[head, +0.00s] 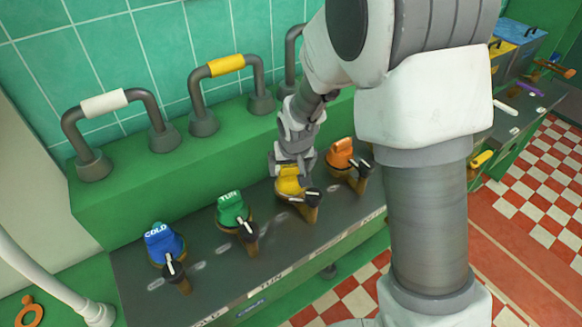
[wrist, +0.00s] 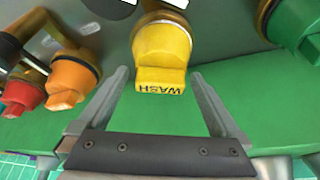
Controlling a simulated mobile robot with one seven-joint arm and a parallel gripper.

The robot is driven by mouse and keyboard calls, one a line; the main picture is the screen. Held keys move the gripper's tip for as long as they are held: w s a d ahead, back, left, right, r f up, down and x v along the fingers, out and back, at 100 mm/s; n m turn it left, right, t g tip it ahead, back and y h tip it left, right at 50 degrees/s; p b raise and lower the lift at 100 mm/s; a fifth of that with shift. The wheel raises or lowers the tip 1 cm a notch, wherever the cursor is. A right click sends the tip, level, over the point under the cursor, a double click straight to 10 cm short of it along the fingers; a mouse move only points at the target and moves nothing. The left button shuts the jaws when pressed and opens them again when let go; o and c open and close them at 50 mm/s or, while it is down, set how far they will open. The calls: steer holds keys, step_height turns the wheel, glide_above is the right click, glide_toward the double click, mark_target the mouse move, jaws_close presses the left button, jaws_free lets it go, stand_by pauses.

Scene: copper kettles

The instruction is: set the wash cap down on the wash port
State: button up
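The yellow wash cap (wrist: 162,50), lettered WASH, shows in the wrist view and sits over a brass port with a pale ring at its base. It also shows in the head view (head: 290,184), below my gripper. My gripper (wrist: 160,74) is open, with one finger on each side of the cap's grip end and a visible gap on both sides. The head view shows my gripper (head: 292,166) pointing down at the cap. The wash port is mostly hidden under the cap; its brass spout (head: 307,212) sticks out in front.
A green TUN cap (head: 232,208) and blue COLD cap (head: 163,243) stand to the left. An orange cap (head: 341,152) stands close on the right. Black-handled taps stick out in front. Pipe handles (head: 222,68) rise from the green ledge behind.

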steer(key=p+v, duration=0.2)
steer(key=v, duration=1.5)
steer(key=shift+s+r, duration=0.15)
steer(key=shift+r, duration=0.05)
steer(key=shift+d, duration=0.1)
steer(key=s+d+r+m+p, duration=0.1)
steer(key=s+d+r, duration=0.3)
steer(key=s, duration=0.5)
steer(key=s+d+r+t, duration=0.1)
steer(key=s+d+r, duration=0.4)
steer(key=s+d, duration=0.4)
steer(key=shift+s+m+h+p, duration=0.2)
steer(key=shift+m+h+p, duration=0.1)
steer(key=shift+m+p, duration=0.1)
steer(key=shift+d+r, duration=0.1)
